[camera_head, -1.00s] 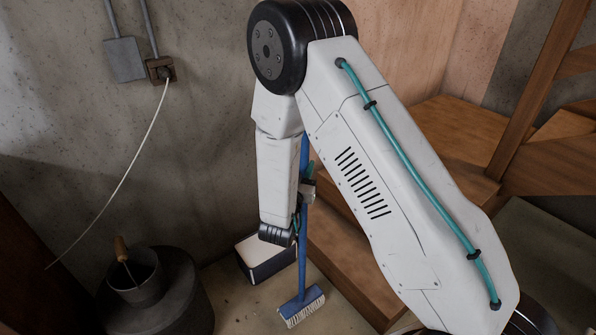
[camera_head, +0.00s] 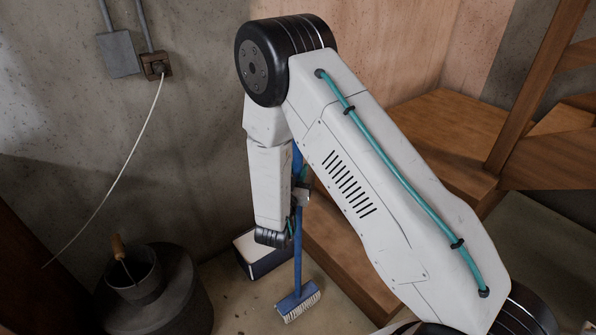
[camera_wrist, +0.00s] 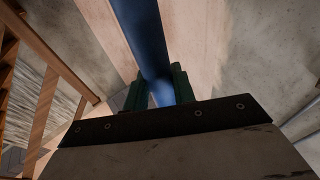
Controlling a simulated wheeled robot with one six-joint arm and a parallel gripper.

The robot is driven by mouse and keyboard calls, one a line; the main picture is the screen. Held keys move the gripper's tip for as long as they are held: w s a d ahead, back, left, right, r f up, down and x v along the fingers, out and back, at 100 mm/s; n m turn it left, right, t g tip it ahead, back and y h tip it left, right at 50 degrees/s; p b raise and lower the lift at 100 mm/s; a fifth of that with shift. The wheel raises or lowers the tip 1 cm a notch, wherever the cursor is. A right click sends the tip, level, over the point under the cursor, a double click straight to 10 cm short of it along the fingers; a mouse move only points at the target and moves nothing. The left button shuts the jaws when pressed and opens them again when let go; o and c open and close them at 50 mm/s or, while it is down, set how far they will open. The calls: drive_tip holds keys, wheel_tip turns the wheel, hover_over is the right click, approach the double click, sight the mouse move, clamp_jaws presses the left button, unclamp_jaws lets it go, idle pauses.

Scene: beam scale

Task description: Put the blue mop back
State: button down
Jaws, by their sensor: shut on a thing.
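The blue mop (camera_head: 298,245) stands nearly upright in the head view, its bristled head (camera_head: 298,301) low down, at or just above the floor. My gripper (camera_head: 301,195) is shut on its handle, partly hidden behind my arm. In the wrist view the blue handle (camera_wrist: 145,40) runs up from between the two green fingers of my gripper (camera_wrist: 153,92). The upper end of the handle is hidden by my arm in the head view.
A dark box with a pale top (camera_head: 262,258) sits right behind the mop. Wooden steps (camera_head: 345,262) rise to the right. A dark drum (camera_head: 160,300) with a pot (camera_head: 132,280) stands at the left. A cable (camera_head: 112,185) hangs on the concrete wall.

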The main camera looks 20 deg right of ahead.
drive_tip(key=c, duration=1.1)
unclamp_jaws()
drive_tip(key=shift+f, duration=0.1)
drive_tip(key=shift+c, duration=0.2)
